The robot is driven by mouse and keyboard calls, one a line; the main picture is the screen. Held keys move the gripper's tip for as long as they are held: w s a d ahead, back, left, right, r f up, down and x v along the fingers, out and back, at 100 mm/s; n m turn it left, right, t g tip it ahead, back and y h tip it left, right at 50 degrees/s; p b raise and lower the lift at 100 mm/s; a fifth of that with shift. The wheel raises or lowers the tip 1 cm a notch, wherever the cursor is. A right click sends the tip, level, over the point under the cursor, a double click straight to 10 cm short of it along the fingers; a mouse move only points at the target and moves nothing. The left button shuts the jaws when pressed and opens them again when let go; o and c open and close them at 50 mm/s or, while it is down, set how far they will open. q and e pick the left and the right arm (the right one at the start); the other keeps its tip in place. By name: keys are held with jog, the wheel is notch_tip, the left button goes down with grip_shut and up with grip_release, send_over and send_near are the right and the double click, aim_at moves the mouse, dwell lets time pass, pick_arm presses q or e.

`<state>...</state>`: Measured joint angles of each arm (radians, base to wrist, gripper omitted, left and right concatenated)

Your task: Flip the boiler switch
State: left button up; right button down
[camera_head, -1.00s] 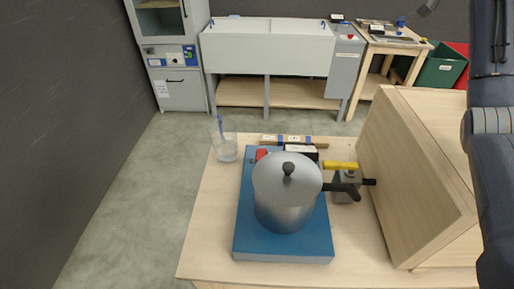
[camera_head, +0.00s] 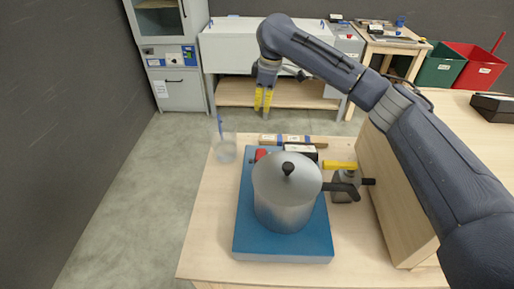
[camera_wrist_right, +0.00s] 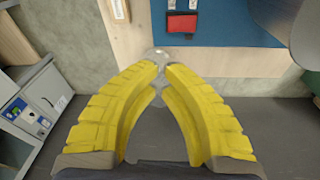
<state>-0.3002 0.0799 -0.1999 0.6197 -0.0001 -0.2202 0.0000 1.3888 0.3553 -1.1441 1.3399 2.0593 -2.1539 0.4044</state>
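The boiler is a blue base (camera_head: 252,240) on the wooden table with a lidded metal pot (camera_head: 285,200) on it. A red switch (camera_head: 261,155) sits at the base's far left corner; the pot partly covers that area. It also shows in the right wrist view (camera_wrist_right: 182,24); its on or off position is unclear. My right gripper (camera_head: 262,112) hangs pointing down, above and beyond the table's far edge in the head view. Its yellow fingertips (camera_wrist_right: 160,68) come together with nothing visibly held, apart from the switch. My left gripper is not in view.
A clear glass (camera_head: 226,150) with a blue stick stands left of the base; it shows behind my fingertips in the wrist view. The floor at left is clear.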

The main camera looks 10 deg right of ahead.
aim_at(260, 150)
jog(key=shift+n+g+h, duration=0.4)
jog(key=shift+n+h, duration=0.2)
jog(key=shift+n, duration=0.2)
jog(key=shift+s+a+f, duration=0.35)
jog(key=shift+s+f, duration=0.2)
jog(key=shift+f, duration=0.25)
jog(key=shift+s+a+f, duration=0.35)
jog(key=shift+s+f, duration=0.2)
jog(key=shift+f, duration=0.25)
jog(key=shift+f, duration=0.1)
notch_tip(260, 150, down, 12)
jog(key=shift+w+r, duration=0.1)
jog(key=shift+r, duration=0.1)
jog(key=shift+w+f, duration=0.1)
jog(key=shift+f, duration=1)
jog(key=shift+w+d+f, duration=0.1)
jog(key=shift+d+f, duration=0.05)
jog(key=shift+f, duration=0.6)
jog(key=shift+r, duration=0.9)
